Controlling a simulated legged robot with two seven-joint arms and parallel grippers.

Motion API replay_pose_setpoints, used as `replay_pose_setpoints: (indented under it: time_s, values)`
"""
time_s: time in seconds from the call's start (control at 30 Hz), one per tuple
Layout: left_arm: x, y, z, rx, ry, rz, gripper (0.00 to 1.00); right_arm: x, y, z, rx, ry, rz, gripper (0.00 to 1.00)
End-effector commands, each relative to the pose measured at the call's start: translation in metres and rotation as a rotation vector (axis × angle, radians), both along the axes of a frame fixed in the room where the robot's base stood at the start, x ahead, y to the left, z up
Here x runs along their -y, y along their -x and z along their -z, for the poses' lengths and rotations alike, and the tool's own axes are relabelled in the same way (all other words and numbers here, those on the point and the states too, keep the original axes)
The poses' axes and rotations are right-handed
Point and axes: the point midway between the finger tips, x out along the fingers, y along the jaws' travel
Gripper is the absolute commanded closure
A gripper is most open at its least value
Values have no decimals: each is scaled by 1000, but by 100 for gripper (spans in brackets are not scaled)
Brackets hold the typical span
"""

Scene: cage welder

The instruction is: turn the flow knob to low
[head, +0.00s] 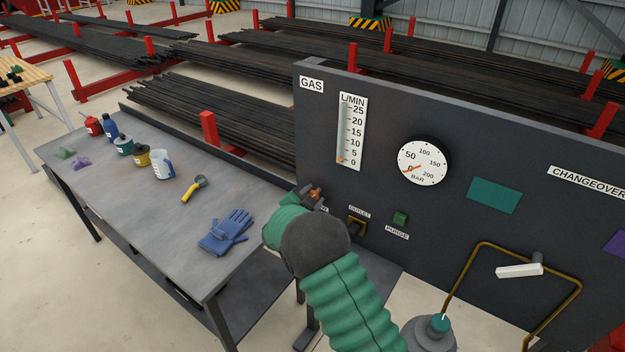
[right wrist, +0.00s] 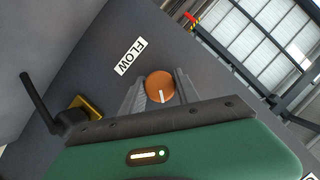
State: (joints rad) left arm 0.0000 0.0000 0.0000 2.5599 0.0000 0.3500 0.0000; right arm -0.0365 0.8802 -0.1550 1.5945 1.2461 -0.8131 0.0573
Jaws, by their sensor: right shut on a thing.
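The flow knob (right wrist: 160,84) is a round orange-brown knob with a white pointer mark, on the dark panel by the FLOW label (right wrist: 130,57). My right gripper (right wrist: 159,92) has one finger on each side of it and is shut on it. In the head view my right gripper (head: 313,196) is at the panel, its arm hiding most of the knob. The L/MIN scale (head: 351,130) has its orange marker near 0. I cannot read any low mark around the knob. My left gripper is not in view.
The panel also holds a round BAR gauge (head: 422,161), a green PURGE button (head: 400,218), a brass outlet (head: 357,226) and a white lever (head: 519,270). The workbench (head: 120,205) at left bears blue gloves (head: 225,233), a yellow-handled tool (head: 192,190) and several containers.

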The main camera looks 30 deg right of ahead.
Motion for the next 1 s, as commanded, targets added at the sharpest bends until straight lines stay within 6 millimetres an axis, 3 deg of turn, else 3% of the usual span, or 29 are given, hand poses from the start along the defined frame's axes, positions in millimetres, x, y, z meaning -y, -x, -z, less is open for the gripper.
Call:
replay_pose_setpoints:
  time_s: [0.03, 0.33, 0.7, 1.0]
  values:
    - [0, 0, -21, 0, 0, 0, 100, -2, 1, -6, -47, 9, -3, 100]
    - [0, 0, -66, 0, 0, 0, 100, -2, 1, -1, -300, 113, -3, 100]
    - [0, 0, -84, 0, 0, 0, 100, -2, 1, 4, -525, 207, -2, 100]
    - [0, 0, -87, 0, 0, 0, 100, -2, 1, 5, -597, 239, -4, 100]
